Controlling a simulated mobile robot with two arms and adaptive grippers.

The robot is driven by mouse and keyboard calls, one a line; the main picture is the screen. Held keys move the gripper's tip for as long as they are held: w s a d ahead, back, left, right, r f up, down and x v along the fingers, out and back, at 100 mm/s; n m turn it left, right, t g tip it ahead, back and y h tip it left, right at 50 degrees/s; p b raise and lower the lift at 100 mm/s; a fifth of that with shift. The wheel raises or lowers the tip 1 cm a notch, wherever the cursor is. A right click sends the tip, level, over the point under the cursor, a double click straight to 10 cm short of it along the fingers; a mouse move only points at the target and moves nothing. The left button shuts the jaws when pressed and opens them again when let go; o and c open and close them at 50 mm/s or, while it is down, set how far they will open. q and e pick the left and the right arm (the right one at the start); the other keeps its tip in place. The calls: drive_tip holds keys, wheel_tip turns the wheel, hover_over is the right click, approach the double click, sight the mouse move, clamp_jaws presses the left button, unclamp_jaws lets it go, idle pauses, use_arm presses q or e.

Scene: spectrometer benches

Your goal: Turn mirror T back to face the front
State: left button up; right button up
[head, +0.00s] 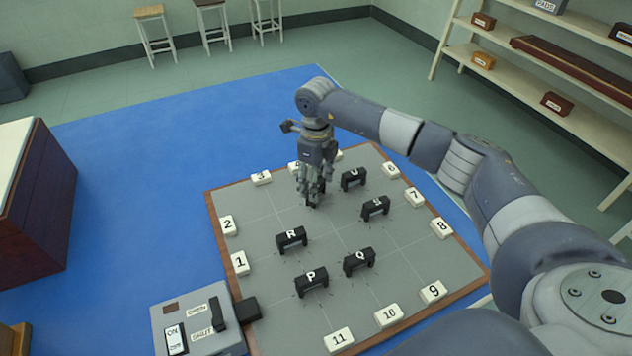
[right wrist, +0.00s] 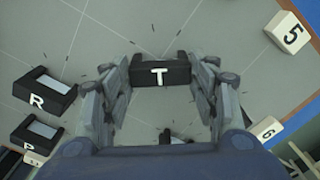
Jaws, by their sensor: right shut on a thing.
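Mirror T (right wrist: 147,74) is a black block with a white letter T. In the right wrist view it lies between the fingertips of my right gripper (right wrist: 160,78), which is shut on it. In the head view my right gripper (head: 313,193) reaches down to the far part of the grey board (head: 325,232) and hides most of mirror T. The T reads upright in the wrist view; which way the mirror faces on the board I cannot tell. My left gripper is not in view.
Mirror U (head: 353,178) stands close right of my right gripper, with mirror S (head: 375,207) nearer. Mirrors R (head: 291,238), Q (head: 358,261) and P (head: 311,283) stand nearer. White numbered blocks line the board's edge. A control box (head: 235,340) sits at the near left.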

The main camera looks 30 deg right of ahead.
drive_tip(key=m, duration=0.3)
drive_tip(key=shift+f+m, duration=0.1)
drive_tip(key=shift+m, duration=2.1)
drive_tip(key=o, duration=1.1)
drive_tip(key=shift+c, duration=0.2)
drive_tip(key=shift+r, duration=0.3)
wheel_tip(320, 180, up, 12)
drive_tip(key=shift+f, duration=0.25)
